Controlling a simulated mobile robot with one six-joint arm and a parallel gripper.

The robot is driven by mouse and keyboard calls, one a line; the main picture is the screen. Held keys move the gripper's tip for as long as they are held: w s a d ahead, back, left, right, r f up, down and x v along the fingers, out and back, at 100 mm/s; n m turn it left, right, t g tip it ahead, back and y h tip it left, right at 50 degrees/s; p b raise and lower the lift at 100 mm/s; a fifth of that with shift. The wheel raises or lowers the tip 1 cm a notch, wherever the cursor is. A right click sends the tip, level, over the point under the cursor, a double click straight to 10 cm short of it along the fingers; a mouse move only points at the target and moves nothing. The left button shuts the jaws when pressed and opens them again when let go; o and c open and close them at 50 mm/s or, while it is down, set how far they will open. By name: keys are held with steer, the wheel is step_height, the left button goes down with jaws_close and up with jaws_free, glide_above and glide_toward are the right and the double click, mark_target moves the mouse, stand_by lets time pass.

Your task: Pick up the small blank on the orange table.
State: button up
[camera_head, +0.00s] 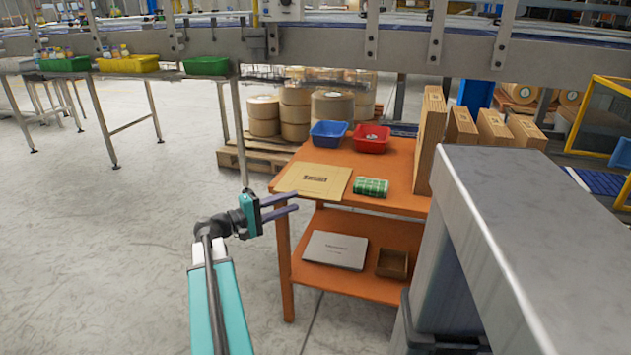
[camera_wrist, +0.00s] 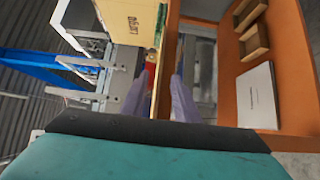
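The small blank (camera_head: 313,181) is a flat tan cardboard sheet with dark print. It lies on the top of the orange table (camera_head: 395,160), at its left front corner. In the wrist view the fingers (camera_wrist: 160,85) point toward the table edge.
A green roll (camera_head: 371,187) lies right of the blank. Blue (camera_head: 328,133) and red (camera_head: 371,138) bins stand behind it. A tall carton (camera_head: 429,140) stands at the right. Floor at left is clear.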

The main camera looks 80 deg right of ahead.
steer(key=shift+s, duration=0.1)
steer(key=b+x, duration=0.1)
steer(key=x, duration=0.4)
stand_by(0.5)
stand_by(0.3)
jaws_close()
